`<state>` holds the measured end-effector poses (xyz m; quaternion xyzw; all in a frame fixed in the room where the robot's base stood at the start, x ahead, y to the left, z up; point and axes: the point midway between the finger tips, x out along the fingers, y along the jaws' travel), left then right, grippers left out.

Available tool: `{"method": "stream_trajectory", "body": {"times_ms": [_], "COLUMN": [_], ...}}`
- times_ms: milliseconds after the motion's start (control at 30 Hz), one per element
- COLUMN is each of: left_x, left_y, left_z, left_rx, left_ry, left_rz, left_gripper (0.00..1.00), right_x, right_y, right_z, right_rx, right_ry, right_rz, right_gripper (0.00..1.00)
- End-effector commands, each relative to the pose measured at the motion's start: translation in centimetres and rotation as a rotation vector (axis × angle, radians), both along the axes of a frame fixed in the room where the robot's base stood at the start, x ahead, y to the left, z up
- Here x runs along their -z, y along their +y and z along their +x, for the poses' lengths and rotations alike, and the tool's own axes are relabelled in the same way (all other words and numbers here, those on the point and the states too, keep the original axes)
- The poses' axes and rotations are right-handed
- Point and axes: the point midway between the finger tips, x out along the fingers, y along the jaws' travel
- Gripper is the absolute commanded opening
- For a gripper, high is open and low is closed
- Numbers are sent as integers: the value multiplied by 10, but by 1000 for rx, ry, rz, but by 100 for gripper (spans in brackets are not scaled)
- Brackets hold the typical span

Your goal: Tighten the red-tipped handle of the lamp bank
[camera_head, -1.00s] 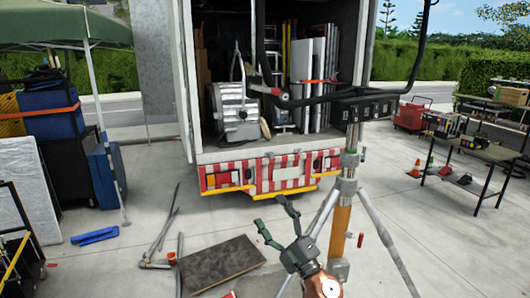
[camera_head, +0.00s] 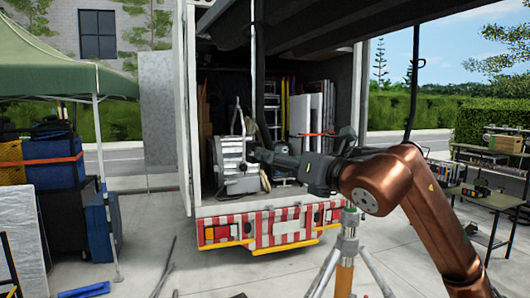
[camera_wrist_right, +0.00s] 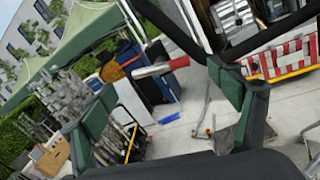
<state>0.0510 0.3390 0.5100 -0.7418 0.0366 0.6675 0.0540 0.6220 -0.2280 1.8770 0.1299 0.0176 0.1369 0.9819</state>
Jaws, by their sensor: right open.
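In the right wrist view, the red-tipped handle (camera_wrist_right: 180,64) shows as a short red and white bar beside a dark frame bar. It appears between the two green-padded fingers of my right gripper (camera_wrist_right: 160,82), which is open. I cannot tell how far the handle is from the pads. In the head view, the lamp bank (camera_head: 310,25) is a dark ribbed panel at the top, with a black yoke bar (camera_head: 260,90) hanging from it. My right gripper (camera_head: 270,157) points left near that bar's lower end; the handle is hidden there. My left gripper is out of view.
A stand (camera_head: 347,240) with a wooden-coloured post and spread legs is below my right arm. The truck (camera_head: 260,228) with a red and white striped bumper is behind. A green canopy (camera_head: 60,60) and blue cases (camera_head: 55,185) are at left, a table (camera_head: 485,197) at right.

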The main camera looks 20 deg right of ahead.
Motion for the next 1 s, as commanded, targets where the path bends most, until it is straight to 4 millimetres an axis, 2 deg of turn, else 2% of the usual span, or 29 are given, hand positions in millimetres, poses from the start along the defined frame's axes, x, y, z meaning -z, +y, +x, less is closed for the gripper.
{"method": "stream_trajectory", "body": {"times_ms": [300,500,867,1000], "left_x": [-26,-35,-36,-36], "left_y": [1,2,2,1], "left_z": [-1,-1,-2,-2], "left_rx": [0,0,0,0], "left_ry": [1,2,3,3], "left_rz": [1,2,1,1], "left_gripper": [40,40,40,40], "right_x": [-3,-2,0,0], "right_y": [13,19,21,21], "right_z": [45,66,71,71], "right_rx": [-2,-1,-2,-2], "right_ry": [3,2,0,0], "right_rz": [0,0,-1,-1], "right_gripper": [83,83,83,73]}}
